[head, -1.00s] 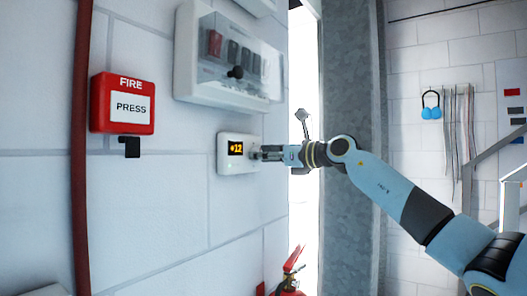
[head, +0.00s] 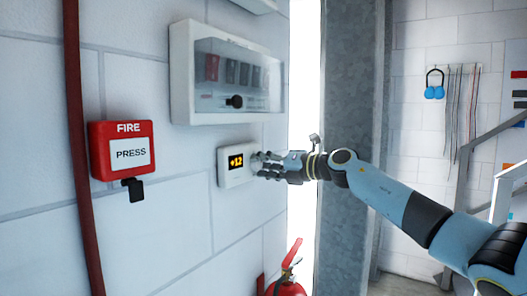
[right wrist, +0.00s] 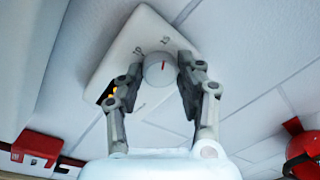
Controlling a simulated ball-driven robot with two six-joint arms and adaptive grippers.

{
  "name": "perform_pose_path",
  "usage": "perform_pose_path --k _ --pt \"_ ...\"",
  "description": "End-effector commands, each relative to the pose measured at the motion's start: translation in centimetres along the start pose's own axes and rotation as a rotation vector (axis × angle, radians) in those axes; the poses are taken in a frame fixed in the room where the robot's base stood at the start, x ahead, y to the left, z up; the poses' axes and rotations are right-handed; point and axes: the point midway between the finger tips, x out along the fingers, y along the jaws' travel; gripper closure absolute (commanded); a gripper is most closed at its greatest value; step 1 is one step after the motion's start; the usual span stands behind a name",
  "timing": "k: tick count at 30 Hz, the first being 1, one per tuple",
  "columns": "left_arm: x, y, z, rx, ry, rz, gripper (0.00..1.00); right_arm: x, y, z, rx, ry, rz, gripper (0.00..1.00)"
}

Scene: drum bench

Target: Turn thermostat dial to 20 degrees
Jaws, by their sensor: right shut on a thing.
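The thermostat (head: 232,179) is a small white box on the white wall, and its amber display (head: 235,161) reads +12 in the head view. Its round white dial (right wrist: 158,70) with a red mark shows in the right wrist view, with printed scale numbers beside it. My right gripper (head: 259,164) is at the right side of the thermostat, its fingers on either side of the dial and shut on it. In the head view the fingers mostly hide the dial. My left gripper is not in view.
A clear-covered switch box (head: 225,118) sits just above the thermostat. A red fire call point (head: 122,166) is to the left, beside a red pipe (head: 78,150). A red extinguisher (head: 288,289) stands below. A grey column (head: 350,60) is to the right.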

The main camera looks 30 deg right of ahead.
Motion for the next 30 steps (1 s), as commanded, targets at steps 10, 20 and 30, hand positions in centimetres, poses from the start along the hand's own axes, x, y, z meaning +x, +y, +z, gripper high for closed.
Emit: perform_pose_path --k 10,20,30 --pt "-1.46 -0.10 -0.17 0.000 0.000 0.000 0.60 0.00 -0.08 0.18 0.326 0.024 0.005 0.96" --pt "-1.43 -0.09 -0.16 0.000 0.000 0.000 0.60 0.02 -0.17 0.20 0.632 0.049 0.011 0.96" --pt "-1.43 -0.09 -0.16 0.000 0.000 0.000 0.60 0.01 -0.26 0.17 0.868 0.069 0.014 0.96"
